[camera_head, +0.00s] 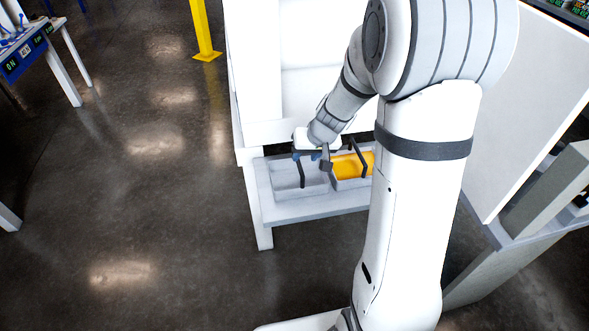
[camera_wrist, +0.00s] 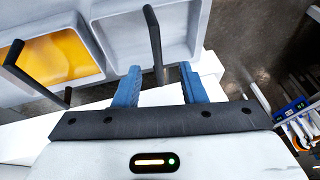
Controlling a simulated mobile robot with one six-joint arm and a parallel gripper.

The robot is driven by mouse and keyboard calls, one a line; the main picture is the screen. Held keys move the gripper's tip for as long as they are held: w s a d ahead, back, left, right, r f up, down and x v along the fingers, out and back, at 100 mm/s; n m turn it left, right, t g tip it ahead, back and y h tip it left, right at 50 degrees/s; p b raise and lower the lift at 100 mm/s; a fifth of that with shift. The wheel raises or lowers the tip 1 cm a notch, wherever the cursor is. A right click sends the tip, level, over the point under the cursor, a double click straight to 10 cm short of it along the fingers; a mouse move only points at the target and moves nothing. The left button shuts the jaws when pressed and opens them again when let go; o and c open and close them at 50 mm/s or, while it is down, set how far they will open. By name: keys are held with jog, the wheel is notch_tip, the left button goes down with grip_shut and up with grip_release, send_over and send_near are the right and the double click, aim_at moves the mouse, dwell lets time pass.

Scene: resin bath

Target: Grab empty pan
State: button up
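The empty pan (camera_head: 285,181) is a light grey tray on the shelf of a white station, in the left slot. A black bar handle (camera_wrist: 153,40) spans it. Its bare inside also shows in the wrist view (camera_wrist: 122,38). My gripper (camera_wrist: 160,68) is open, with two blue fingers. In the wrist view the near end of the handle shows between the fingers, but I cannot tell whether it is level with the fingertips. In the head view my gripper is just above the pans. Contact is hidden.
A second pan with orange resin (camera_head: 346,167) sits directly right of the empty one, with its own black handle (camera_head: 358,157). White station walls rise behind. A yellow post (camera_head: 203,30) stands at the back left.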

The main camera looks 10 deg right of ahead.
aim_at(300, 165)
jog(key=b+x, duration=0.1)
jog(key=x, duration=0.7)
jog(key=shift+w+d+f, duration=0.15)
jog(key=shift+w+f, duration=0.05)
jog(key=shift+w, duration=0.05)
jog(key=shift+c, duration=0.5)
grip_shut()
